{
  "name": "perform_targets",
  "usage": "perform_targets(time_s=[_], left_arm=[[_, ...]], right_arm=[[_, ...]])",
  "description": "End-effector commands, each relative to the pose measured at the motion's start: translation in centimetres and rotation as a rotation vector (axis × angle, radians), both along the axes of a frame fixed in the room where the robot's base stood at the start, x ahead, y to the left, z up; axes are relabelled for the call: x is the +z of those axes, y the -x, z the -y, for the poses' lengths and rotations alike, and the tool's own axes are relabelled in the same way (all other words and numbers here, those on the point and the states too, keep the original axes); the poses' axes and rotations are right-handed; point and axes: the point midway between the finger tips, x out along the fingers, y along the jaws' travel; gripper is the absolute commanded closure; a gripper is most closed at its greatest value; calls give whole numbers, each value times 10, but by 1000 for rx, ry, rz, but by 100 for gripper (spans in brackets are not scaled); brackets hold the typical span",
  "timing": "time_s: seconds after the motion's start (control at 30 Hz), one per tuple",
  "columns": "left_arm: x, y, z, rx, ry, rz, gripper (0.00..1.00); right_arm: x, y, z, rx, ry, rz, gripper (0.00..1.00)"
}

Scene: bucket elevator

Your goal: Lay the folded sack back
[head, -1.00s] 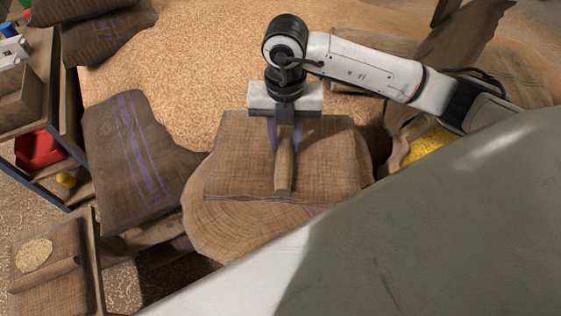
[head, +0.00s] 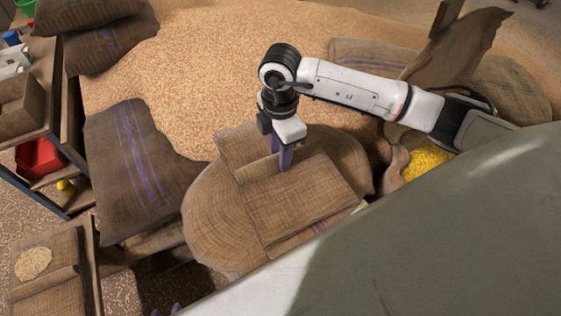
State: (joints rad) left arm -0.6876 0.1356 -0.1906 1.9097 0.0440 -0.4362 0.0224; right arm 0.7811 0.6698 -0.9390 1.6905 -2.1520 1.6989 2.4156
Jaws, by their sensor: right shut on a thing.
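My right gripper (head: 285,162) points down at the sack's upper fold and is shut on the cloth there. Its fingertips are partly hidden by the fold.
A large grain heap (head: 200,85) spreads behind. A striped sack (head: 135,165) lies left of the round top. A shelf (head: 68,130) with a red bin (head: 38,158) stands at far left. An open sack of yellow grain (head: 425,165) is at right, under my arm.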

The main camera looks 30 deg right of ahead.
Motion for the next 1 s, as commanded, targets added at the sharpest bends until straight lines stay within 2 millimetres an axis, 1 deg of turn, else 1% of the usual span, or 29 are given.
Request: perform_targets(time_s=[0.13, 0.3, 0.37, 0.63, 0.9, 0.93, 1.0], left_arm=[[1, 0, 0, 0, 0, 0, 69], [1, 0, 0, 0, 0, -1, 69], [1, 0, 0, 0, 0, -1, 69], [1, 0, 0, 0, 0, -1, 69], [-4, 0, 0, 0, 0, 0, 69], [-4, 0, 0, 0, 0, -1, 69], [-4, 0, 0, -1, -1, 0, 69]], right_arm=[[-9, -1, 0, 1, -1, 2, 100], [-32, 0, 0, 0, -1, 1, 100], [-37, -1, 0, 1, 0, 2, 100], [-39, -1, 0, 2, -2, 5, 100], [-47, -1, 0, 2, -2, 4, 100], [-49, 0, 0, 2, 0, 2, 71], [-48, 0, 0, 2, 0, 2, 59]])
